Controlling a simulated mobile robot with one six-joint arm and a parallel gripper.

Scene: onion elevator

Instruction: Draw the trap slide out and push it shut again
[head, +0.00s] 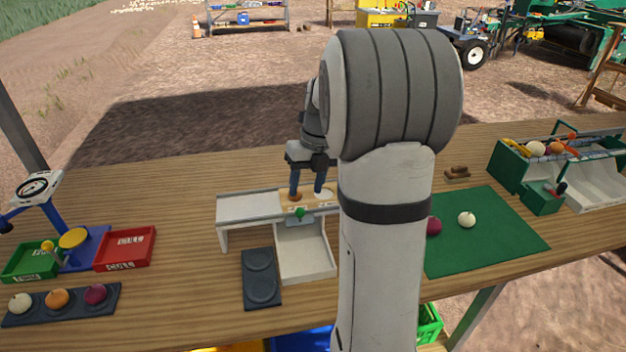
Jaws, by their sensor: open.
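A pale grey bench unit with a raised channel (250,207) stands mid-table. A small green knob (300,212) sits on its front edge, above a grey plate (298,222) that looks like the trap slide. I cannot tell whether the slide is drawn out. An open white tray (307,262) lies below and in front of it. My gripper (306,190) points down over the channel, fingers apart, a little behind the knob. A brown round thing (295,197) shows at the left fingertip; contact is unclear. My arm hides the unit's right end.
A dark mat with two round recesses (247,289) lies left of the white tray. Green cloth (490,240) with a white onion (467,219) and a red onion (433,227) is right. A red CULL crate (124,249) stands left. The table behind the unit is clear.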

